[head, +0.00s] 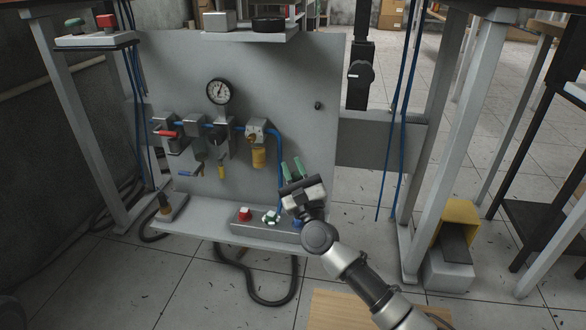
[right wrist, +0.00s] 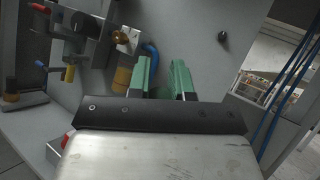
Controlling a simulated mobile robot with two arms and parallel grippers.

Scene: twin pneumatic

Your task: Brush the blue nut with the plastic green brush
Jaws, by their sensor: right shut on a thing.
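My right gripper (head: 293,168) is in front of the grey panel, right of the yellow-bowled unit, with its two green fingers pointing up and away. In the right wrist view the green fingers (right wrist: 162,78) stand a little apart, and what they hold is hidden. A small blue part (head: 298,223), possibly the blue nut, shows on the grey block beneath the gripper, partly covered by my arm. A small white and green piece (head: 270,217) sits on the same block; I cannot tell whether it is the brush. My left gripper is not in view.
The grey panel (head: 300,75) carries a gauge (head: 219,91), valves with a red lever (head: 168,133), and a blue hose (head: 279,150). Its lower shelf (head: 200,213) bears a grey block with a red knob (head: 245,214). Blue cables (head: 391,140) hang at the right. A yellow pedal (head: 460,220) stands on the floor.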

